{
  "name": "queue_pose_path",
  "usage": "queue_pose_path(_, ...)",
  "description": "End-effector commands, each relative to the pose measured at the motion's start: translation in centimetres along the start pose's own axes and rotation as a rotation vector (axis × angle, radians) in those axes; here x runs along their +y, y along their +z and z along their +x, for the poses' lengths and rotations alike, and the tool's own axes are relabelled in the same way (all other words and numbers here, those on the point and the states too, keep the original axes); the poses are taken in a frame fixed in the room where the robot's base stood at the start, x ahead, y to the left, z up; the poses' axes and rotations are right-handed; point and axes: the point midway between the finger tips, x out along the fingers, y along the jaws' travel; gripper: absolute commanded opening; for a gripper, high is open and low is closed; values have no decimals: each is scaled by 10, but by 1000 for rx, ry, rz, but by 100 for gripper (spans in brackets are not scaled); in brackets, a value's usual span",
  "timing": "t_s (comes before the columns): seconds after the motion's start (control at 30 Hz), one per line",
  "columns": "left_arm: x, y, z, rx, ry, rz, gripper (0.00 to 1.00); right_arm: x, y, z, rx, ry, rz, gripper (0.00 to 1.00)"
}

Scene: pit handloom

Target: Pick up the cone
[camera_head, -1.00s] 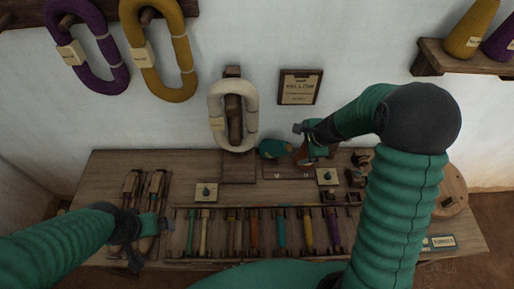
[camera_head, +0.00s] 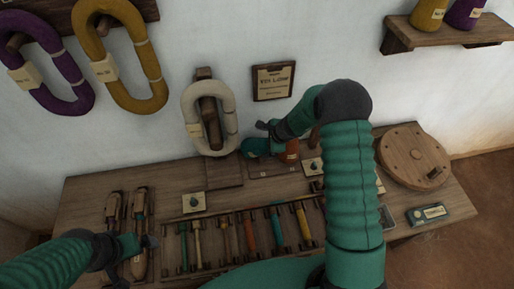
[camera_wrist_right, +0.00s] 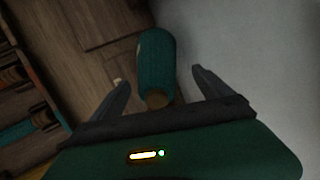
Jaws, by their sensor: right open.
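A teal cone (camera_head: 256,147) is at the back of the wooden table, below the cream hank. In the right wrist view the teal cone (camera_wrist_right: 157,62) shows close up, with a tan end nearest the palm. My right gripper (camera_head: 272,135) is at the cone, partly hidden by my own arm. In the wrist view my right gripper (camera_wrist_right: 160,80) is open, with one finger on each side of the cone and visible gaps to both. An orange-brown cone (camera_head: 291,151) is just right of it. My left gripper (camera_head: 140,260) is open and empty over the front left of the table.
A rack of coloured bobbins (camera_head: 236,238) lies along the table front, with wooden shuttles (camera_head: 139,240) to its left. A round wooden disc (camera_head: 412,155) is at right. A cream hank (camera_head: 194,120) hangs close behind. A shelf (camera_head: 440,36) holds yellow and purple cones.

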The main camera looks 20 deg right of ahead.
Motion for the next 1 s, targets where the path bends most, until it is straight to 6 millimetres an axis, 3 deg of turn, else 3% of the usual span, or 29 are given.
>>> queue_pose_path(0.3,0,0,-2,0,0,-1,100,2,5,49,-2,3,1,89)
queue_pose_path(0.53,0,0,-1,0,0,-1,100,1,4,50,-2,1,1,88)
queue_pose_path(1.0,0,0,-1,0,0,-1,100,1,5,50,-2,0,0,26)
